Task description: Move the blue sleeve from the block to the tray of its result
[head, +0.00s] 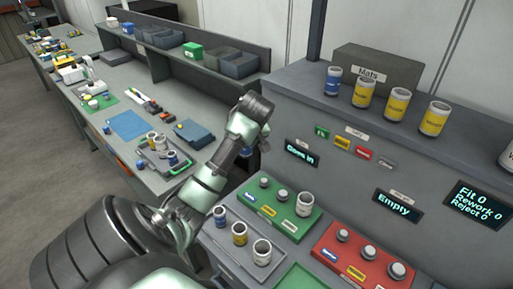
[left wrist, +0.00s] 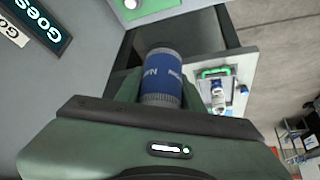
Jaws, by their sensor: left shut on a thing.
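My left gripper (left wrist: 160,98) is shut on the blue sleeve (left wrist: 162,76), which shows between its fingers in the left wrist view. In the head view the left arm reaches over the corner near the "Goes in" display (head: 301,152), and its hand mostly hides the sleeve. The red block (head: 325,258) has several bare pegs. A grey tray (head: 165,166) with several sleeves stands on the left bench. My right gripper is out of view.
Blue, yellow and white sleeves stand in front of the green block. A green surface (head: 298,279) shows at the bottom edge. Several cans line the shelf by the "Mats" box (head: 376,73). The scoreboard (head: 479,203) reads Fit 0, Rework 0, Reject 0.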

